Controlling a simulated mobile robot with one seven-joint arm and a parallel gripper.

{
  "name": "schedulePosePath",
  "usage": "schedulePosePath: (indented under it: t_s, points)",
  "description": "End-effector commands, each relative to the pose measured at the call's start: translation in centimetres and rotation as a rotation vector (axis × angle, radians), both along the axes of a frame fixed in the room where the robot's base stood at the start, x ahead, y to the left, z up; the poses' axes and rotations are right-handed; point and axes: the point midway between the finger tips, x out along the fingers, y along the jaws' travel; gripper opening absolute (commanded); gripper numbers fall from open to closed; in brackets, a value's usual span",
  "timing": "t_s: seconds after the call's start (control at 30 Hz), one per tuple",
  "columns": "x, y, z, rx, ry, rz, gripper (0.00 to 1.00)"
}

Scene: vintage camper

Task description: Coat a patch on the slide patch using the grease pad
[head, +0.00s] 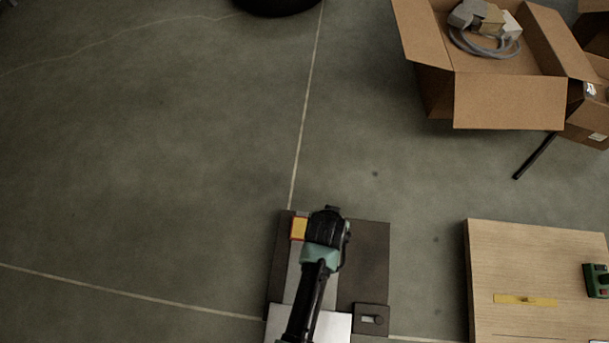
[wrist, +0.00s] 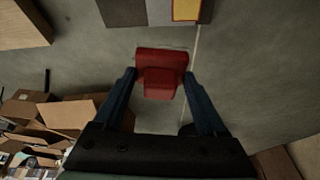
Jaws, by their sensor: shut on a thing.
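My gripper (wrist: 160,78) is shut on a red pad (wrist: 160,60), which has a narrow grip block and a wider flat face. The pad is held between the fingertips, apart from the board in the wrist view. In the head view, my wrist hides the fingers and the pad. A yellow patch with a red-orange border (head: 299,229) lies on a light grey strip of a dark board, just left of my wrist. The patch also shows at the top edge of the wrist view (wrist: 186,10), partly cut off. I cannot tell whether grease is on it.
A wooden panel (head: 530,260) is at the right. An open cardboard box (head: 510,100) with a grey cable stands behind. The floor to the left is clear.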

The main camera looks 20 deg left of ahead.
Motion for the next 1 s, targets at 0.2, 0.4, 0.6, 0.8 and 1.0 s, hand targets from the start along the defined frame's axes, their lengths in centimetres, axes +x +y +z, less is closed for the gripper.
schedulePosePath:
  t_s: [0.2, 0.4, 0.6, 0.8, 1.0]
  points:
    - [1.1, 1.3, -5.7, 0.0, -0.002, 0.025, 0.3]
    - [2.0, 2.5, -9.7, 0.001, -0.002, 0.046, 0.3]
    - [2.8, 3.7, -13.7, 0.001, -0.002, 0.066, 0.3]
    - [3.5, 5.0, -17.7, 0.001, 0.0, 0.088, 0.3]
    - [4.2, 6.4, -21.6, 0.002, 0.0, 0.11, 0.3]
